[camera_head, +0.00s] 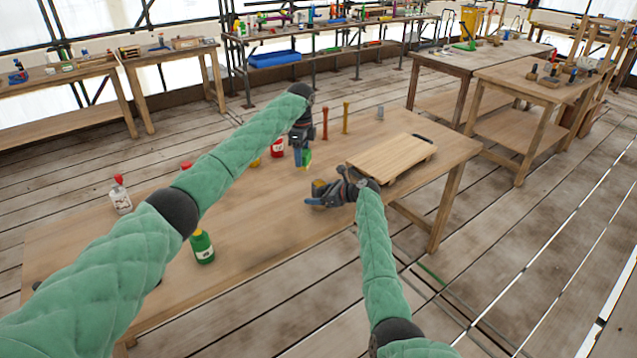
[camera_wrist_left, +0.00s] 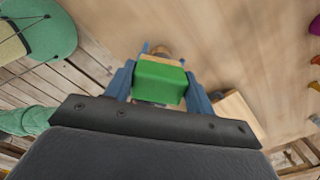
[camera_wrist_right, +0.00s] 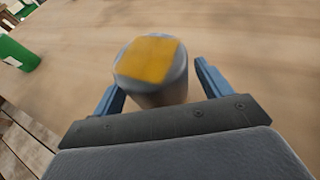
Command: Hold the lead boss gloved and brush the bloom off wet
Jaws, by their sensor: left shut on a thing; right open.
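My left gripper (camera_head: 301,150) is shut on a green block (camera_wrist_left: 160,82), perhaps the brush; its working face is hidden. The block shows small in the head view (camera_head: 306,158), above the table. A tan rounded piece (camera_wrist_left: 160,53) shows just past the block; I cannot tell what it is. My right gripper (camera_head: 326,199) is open, low over the table's front part. A grey, round-topped cylinder with a yellow patch on top (camera_wrist_right: 148,62), likely the lead boss, stands between and just ahead of its fingers, with gaps showing. Its yellow top shows in the head view (camera_head: 318,186).
A wooden board (camera_head: 392,158) lies right of my right gripper. A red container (camera_head: 277,148), a green bottle (camera_head: 202,248) and a white red-capped bottle (camera_head: 120,197) stand on the table (camera_head: 265,235). Slim orange posts (camera_head: 325,122) rise near the back edge.

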